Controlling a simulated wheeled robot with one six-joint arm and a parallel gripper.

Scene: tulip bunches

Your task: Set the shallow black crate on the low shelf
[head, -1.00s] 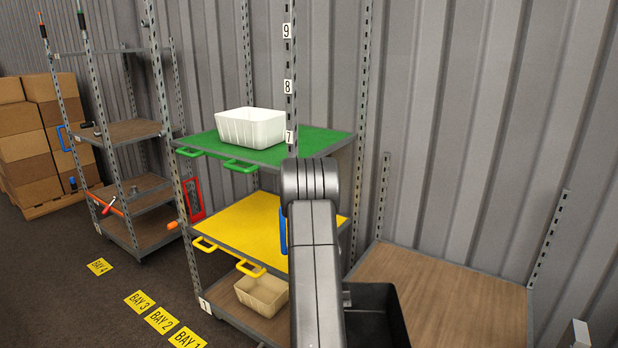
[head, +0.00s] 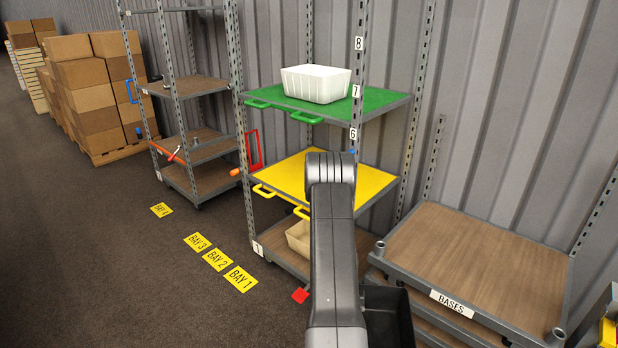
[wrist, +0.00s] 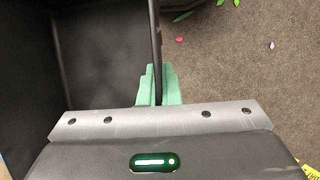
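My gripper (wrist: 158,88) has green fingers shut on one wall of the black crate (wrist: 100,60). The crate looks empty inside, as far as it shows. In the head view the crate (head: 390,312) shows at the bottom, right of my arm, partly hidden; the fingers are hidden there. The rack left of my arm has a green top shelf (head: 362,107), a yellow middle shelf (head: 285,176) and a wooden low shelf (head: 284,257). A beige crate (head: 298,237) sits on the low shelf, partly behind my arm.
A white crate (head: 315,84) stands on the green shelf. The yellow shelf's visible part is bare. A stack of wooden bases labelled BASES (head: 480,250) stands to the right. Yellow and green handles jut from the rack's front. Floor (head: 120,270) at left is open.

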